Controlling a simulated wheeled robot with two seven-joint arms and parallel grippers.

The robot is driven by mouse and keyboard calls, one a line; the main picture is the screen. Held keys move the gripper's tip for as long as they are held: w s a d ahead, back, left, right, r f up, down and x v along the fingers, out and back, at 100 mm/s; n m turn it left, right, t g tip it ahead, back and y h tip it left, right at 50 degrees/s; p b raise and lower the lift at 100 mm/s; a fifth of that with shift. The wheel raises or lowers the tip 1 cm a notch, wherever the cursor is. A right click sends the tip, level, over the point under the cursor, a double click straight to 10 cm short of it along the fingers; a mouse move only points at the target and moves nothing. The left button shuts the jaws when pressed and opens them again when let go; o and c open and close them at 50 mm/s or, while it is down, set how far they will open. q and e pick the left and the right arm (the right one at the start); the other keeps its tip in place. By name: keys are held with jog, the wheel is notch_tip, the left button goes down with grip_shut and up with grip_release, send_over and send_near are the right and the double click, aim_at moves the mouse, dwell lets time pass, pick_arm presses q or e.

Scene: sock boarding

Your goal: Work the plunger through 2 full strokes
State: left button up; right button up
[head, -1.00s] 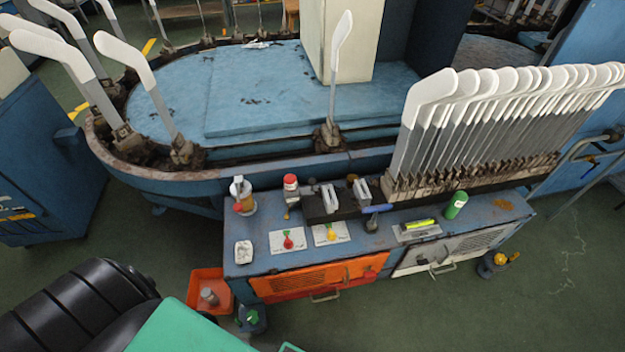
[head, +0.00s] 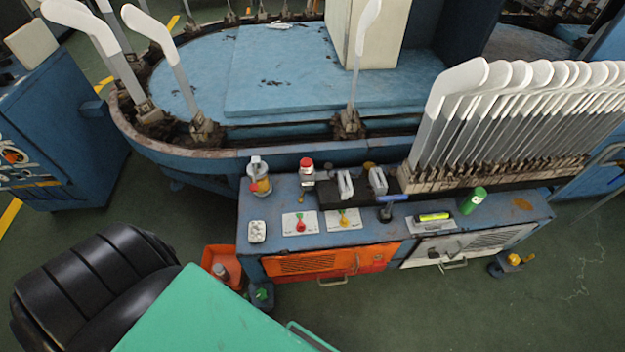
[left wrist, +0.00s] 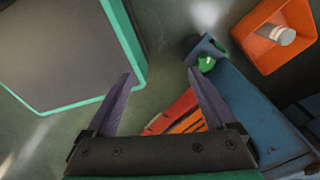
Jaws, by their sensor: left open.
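A pump-like jar (head: 260,182) with a pale upright top and an orange-yellow part stands at the left back of the blue bench (head: 285,192). It may carry the plunger, but it is too small to tell. A dark stem with a blue handle (head: 392,198) stands farther right on the bench. My left gripper (left wrist: 159,75) is open and empty in the left wrist view, with open space between its fingers. Neither gripper shows in the head view, and my right gripper is in no view.
On the bench are a red-capped bottle (head: 307,172), a green cylinder (head: 473,200), two white cards with red and yellow knobs, and a rack of sock forms (head: 470,95). A green-topped block (head: 200,315), black seat (head: 90,285) and orange bin (head: 213,256) stand in front.

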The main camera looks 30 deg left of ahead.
pick_arm(q)
grip_shut()
dwell(1.6)
